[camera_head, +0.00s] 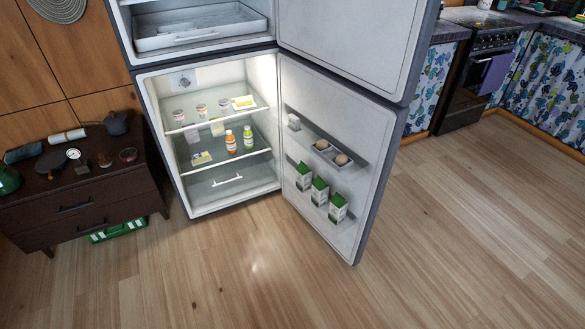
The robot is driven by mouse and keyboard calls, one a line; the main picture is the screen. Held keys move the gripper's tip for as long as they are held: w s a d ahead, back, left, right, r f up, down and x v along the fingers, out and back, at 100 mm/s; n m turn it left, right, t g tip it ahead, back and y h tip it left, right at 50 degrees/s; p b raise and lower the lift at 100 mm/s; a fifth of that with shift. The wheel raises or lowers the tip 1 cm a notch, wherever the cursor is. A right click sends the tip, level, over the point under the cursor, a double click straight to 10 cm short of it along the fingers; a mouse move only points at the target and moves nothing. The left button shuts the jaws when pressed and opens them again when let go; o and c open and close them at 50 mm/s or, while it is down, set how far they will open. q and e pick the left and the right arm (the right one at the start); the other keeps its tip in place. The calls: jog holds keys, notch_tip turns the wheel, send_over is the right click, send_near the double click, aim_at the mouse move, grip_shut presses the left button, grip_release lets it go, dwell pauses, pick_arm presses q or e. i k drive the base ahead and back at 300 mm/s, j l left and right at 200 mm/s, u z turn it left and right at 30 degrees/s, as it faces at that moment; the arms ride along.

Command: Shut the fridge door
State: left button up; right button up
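The fridge (160,150) stands at the back, left of centre, with its lit lower compartment exposed. Its lower door (345,215) is wide open, hinged on the right side and swung out toward the right front. The door's inner shelves hold eggs (332,153) and several green and white cartons (320,190). An upper door (355,40) is also open, and its upper part is cut off by the picture edge. Inside the fridge are small jars, bottles (239,140) and packs on shelves. Neither of my grippers is in view.
A dark wooden cabinet (75,212) with small items on top stands left of the fridge, with a green crate (118,231) beneath it. A stove (470,75) and curtained counters are at the back right. The wooden floor (440,240) in front and to the right is clear.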

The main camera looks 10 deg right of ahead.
aim_at(368, 127)
jog(key=l+u, duration=0.15)
jog(key=u, duration=0.3)
jog(key=i+l+u, duration=0.1)
jog(key=u, duration=0.4)
jog(key=l+u, duration=0.25)
jog(key=u, duration=0.2)
jog(key=l, duration=1.15)
jog(key=k+l, duration=0.1)
jog(key=l, duration=1.05)
